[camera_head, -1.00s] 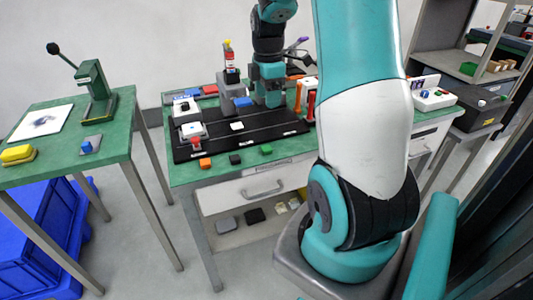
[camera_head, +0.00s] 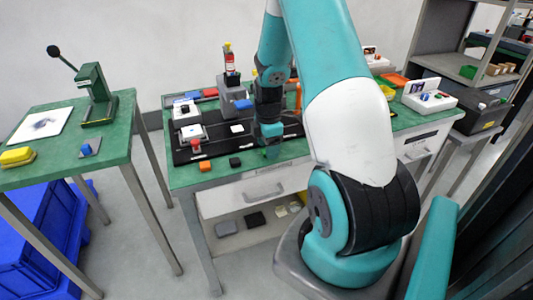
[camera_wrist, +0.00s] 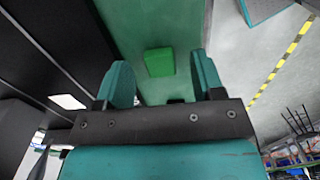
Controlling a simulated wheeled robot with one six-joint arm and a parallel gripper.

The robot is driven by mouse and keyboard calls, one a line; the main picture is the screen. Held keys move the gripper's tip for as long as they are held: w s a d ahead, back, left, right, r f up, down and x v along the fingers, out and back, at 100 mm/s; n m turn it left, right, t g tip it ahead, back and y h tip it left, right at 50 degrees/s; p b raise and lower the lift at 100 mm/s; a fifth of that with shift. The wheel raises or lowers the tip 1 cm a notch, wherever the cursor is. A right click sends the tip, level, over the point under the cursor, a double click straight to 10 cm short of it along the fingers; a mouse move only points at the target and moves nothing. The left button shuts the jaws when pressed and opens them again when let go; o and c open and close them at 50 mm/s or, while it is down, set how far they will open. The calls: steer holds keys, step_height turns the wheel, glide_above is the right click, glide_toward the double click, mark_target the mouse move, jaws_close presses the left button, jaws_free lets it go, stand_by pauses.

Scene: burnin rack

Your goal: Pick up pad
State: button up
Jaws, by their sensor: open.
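A small green block-like pad (camera_wrist: 159,62) lies on the green bench top in the wrist view. My gripper (camera_wrist: 162,66) is open, with one teal finger on each side of the green pad in that view. The fingers look to be above the pad; I see no contact. In the head view my gripper (camera_head: 271,150) points down over the front edge of the bench and hides the green pad. An orange pad (camera_head: 205,164) and a black pad (camera_head: 235,162) lie to its left along the same edge.
A black mat (camera_head: 210,149) with devices and a white square (camera_head: 237,128) lies behind the pads. A white button box (camera_head: 429,98) is at the right. A side table (camera_head: 60,168) stands left.

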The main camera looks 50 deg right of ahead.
steer(key=shift+f, duration=0.55)
steer(key=c, duration=1)
step_height(320, 180, up, 20)
steer(key=shift+p, duration=0.3)
